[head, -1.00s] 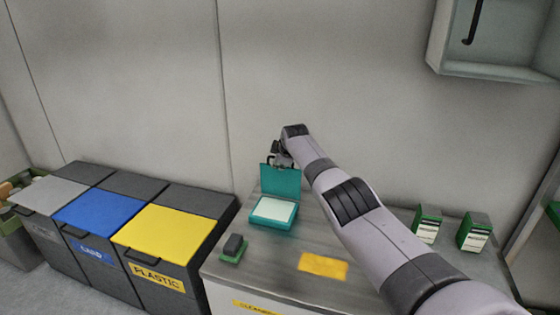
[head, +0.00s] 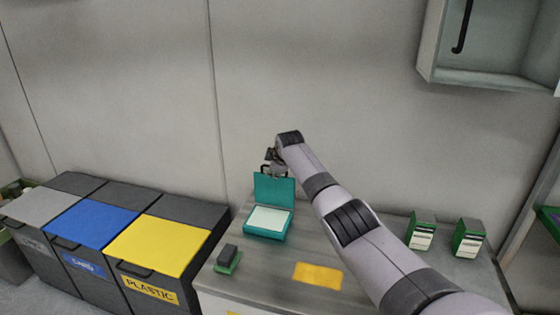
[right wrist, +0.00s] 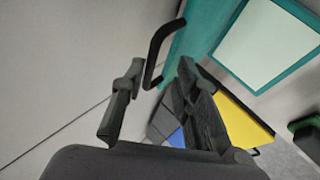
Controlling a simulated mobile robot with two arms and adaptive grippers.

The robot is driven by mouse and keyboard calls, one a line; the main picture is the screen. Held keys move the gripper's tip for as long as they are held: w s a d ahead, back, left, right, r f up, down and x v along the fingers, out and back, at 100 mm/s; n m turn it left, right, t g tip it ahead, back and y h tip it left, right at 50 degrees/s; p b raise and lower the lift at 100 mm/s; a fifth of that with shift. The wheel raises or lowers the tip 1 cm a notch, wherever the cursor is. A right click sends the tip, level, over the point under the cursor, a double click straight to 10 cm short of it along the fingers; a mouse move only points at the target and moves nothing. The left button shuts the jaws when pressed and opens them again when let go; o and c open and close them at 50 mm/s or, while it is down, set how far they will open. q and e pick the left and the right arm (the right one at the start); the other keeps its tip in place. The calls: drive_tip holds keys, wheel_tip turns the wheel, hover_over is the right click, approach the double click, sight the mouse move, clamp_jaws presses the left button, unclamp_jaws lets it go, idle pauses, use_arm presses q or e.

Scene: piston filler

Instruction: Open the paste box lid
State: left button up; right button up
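The teal paste box (head: 265,236) stands on the bench top with a pale inside. Its lid (head: 274,190) stands open, about upright at the back of the box. The lid's dark handle (right wrist: 162,52) shows in the right wrist view, with its lower end between or just beyond my fingertips. My right gripper (head: 272,162) is just above the lid's top edge. In the right wrist view its two fingers (right wrist: 160,70) are spread apart, not clamped on the handle. My left gripper is not in view.
A green-based dark block (head: 228,256) sits left of the box, and a yellow patch (head: 318,275) lies at its right front. Two green-and-white boxes (head: 421,232) stand farther right. Bins, including a yellow-lidded one (head: 160,243), stand left. A wall cabinet (head: 500,45) hangs upper right.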

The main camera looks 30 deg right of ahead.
drive_tip(key=v, duration=1)
drive_tip(key=shift+s, duration=0.15)
drive_tip(key=shift+a, duration=0.1)
idle(0.3)
